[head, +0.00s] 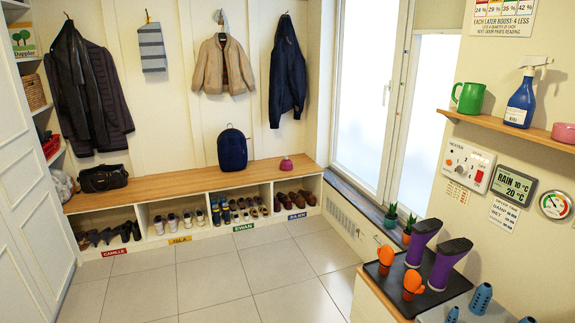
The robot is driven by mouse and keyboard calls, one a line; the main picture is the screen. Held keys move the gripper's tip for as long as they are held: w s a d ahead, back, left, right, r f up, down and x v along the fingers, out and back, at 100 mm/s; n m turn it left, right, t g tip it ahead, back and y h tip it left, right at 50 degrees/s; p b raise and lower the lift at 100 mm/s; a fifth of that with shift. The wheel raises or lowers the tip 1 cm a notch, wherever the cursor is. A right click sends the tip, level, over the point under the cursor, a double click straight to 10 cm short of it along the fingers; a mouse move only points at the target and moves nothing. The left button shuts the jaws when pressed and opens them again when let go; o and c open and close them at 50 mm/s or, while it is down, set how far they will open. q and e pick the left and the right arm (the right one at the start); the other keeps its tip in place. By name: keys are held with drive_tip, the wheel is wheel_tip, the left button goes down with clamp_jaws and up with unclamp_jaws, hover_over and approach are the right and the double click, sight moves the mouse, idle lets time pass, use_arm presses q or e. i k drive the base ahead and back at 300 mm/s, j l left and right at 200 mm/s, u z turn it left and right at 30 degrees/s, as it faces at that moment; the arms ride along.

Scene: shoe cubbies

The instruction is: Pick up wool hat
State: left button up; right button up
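A small pink wool hat (286,165) sits on the wooden top of the long bench (160,187), toward its right end. It is dome-shaped with a small tip on top. Nothing visible touches it from the sides. Neither of my grippers shows in the head view.
A dark blue backpack (232,149) stands on the bench left of the hat, and a black bag (103,178) lies farther left. Shoes fill the cubbies below. Purple boots (450,262) and orange objects (412,285) stand on a black tray at right. The tiled floor (215,280) is clear.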

sight(286, 164)
drive_tip(key=i, duration=4.2)
